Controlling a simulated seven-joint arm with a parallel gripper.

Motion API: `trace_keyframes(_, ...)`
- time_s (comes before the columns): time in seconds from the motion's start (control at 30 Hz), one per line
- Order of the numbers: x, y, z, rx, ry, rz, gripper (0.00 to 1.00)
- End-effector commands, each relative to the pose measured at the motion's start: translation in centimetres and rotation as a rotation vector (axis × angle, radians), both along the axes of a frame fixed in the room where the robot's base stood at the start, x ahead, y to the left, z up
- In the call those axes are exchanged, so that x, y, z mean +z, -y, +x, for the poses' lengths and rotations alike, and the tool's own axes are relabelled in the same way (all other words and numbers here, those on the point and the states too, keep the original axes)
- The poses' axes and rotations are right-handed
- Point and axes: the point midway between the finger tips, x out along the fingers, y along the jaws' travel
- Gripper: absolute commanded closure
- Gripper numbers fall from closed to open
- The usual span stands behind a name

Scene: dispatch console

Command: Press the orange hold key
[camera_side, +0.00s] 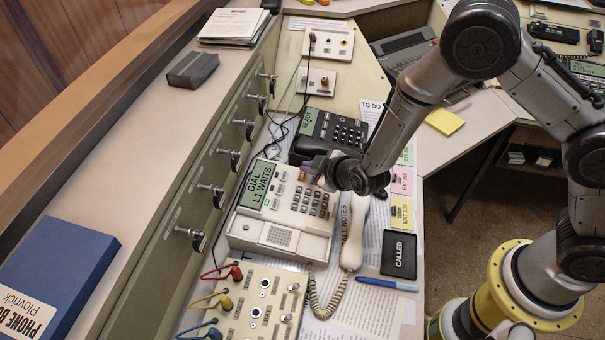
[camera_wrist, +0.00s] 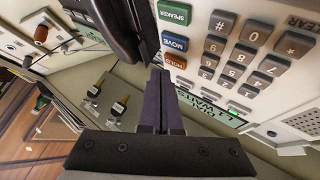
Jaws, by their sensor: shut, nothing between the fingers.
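The orange hold key (camera_wrist: 175,62) shows in the wrist view, below the blue MOVE key (camera_wrist: 174,41) and the green SPEAKER key (camera_wrist: 174,13). My gripper (camera_wrist: 159,72) is shut and empty, its fingertips close beside the hold key's left end. I cannot tell whether they touch it. In the side view my gripper (camera_side: 316,170) is over the upper part of the cream desk phone (camera_side: 250,228), whose green display (camera_side: 268,185) reads "DIAL L1 WAITS". A small orange patch, seemingly the hold key (camera_side: 303,177), shows just below the gripper there.
A black phone (camera_side: 313,124) stands close behind my gripper. The cream handset (camera_side: 354,235) lies right of the phone, with its coiled cord (camera_side: 328,302). A jack panel (camera_side: 250,311) with coloured plugs is in front. A row of key switches (camera_side: 231,157) lines the left panel.

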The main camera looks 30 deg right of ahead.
Motion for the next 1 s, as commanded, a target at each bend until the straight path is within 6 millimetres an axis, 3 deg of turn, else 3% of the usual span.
trace_keyframes(0.27, 0.2, 0.0, 0.0, -0.001, 0.001, 0.001, 1.00)
trace_keyframes(0.73, 4.2, 0.5, -0.4, -0.002, 0.003, 0.002, 1.00)
trace_keyframes(1.0, 5.0, 0.6, -0.5, -0.001, 0.001, 0.000, 1.00)
